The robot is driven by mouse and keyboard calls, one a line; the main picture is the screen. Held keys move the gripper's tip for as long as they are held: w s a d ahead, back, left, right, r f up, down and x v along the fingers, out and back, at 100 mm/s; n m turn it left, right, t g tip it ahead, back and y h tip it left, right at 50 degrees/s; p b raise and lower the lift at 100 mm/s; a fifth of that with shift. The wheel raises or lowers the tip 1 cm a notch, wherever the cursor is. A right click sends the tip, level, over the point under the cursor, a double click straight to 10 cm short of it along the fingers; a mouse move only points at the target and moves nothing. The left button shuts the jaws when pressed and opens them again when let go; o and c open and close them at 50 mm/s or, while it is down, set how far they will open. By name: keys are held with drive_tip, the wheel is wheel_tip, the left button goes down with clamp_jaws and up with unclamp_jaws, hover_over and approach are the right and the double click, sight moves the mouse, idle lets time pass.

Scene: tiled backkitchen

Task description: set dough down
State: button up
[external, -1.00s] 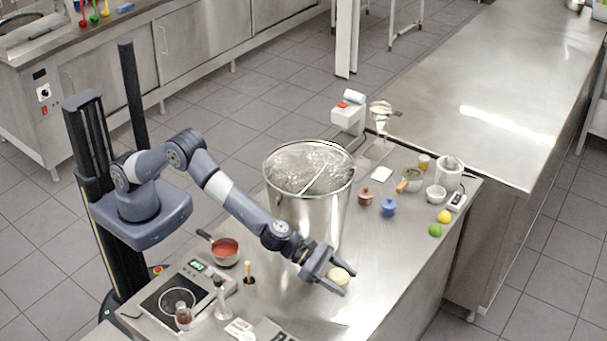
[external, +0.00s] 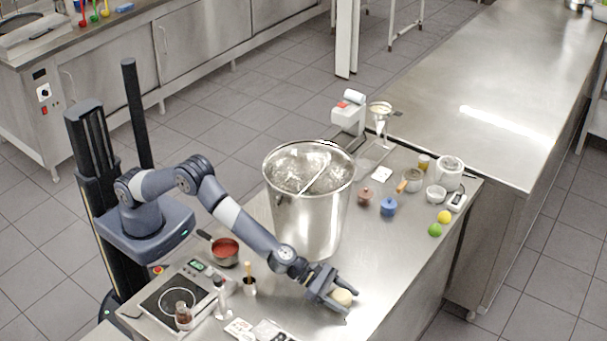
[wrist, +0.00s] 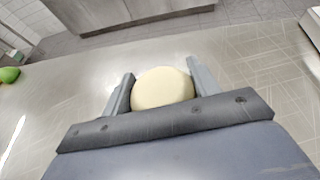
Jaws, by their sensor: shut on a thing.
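The dough (external: 342,297) is a pale cream, rounded lump. My gripper (external: 347,299) is shut on it near the front edge of the steel worktop, to the right of the large pot. In the wrist view the dough (wrist: 162,88) sits between the two grey fingers of my gripper (wrist: 161,82), one on each side. The dough is low, close to the worktop. I cannot tell whether it touches the surface, as its underside is hidden.
A large steel pot (external: 310,215) stands just behind my gripper. A saucepan of red sauce (external: 224,250) and a hot plate (external: 180,297) are to the left. A lime (external: 435,230) and lemon (external: 444,217) lie to the right. The worktop (external: 395,265) between is clear.

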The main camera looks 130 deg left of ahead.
drive_tip(key=shift+f, duration=0.4)
drive_tip(key=shift+f+b, duration=0.15)
drive_tip(key=shift+b, duration=0.15)
drive_tip(key=o, duration=1)
drive_tip(key=shift+o, duration=0.2)
drive_tip(key=shift+r+p, duration=0.4)
drive_tip(key=shift+p, duration=0.05)
drive_tip(key=shift+s+d+f+b, duration=0.15)
drive_tip(key=shift+s+b, duration=0.15)
drive_tip(key=shift+b, duration=0.35)
drive_tip(key=b+v, duration=0.5)
drive_tip(key=v, duration=0.6)
drive_tip(key=shift+s, duration=0.15)
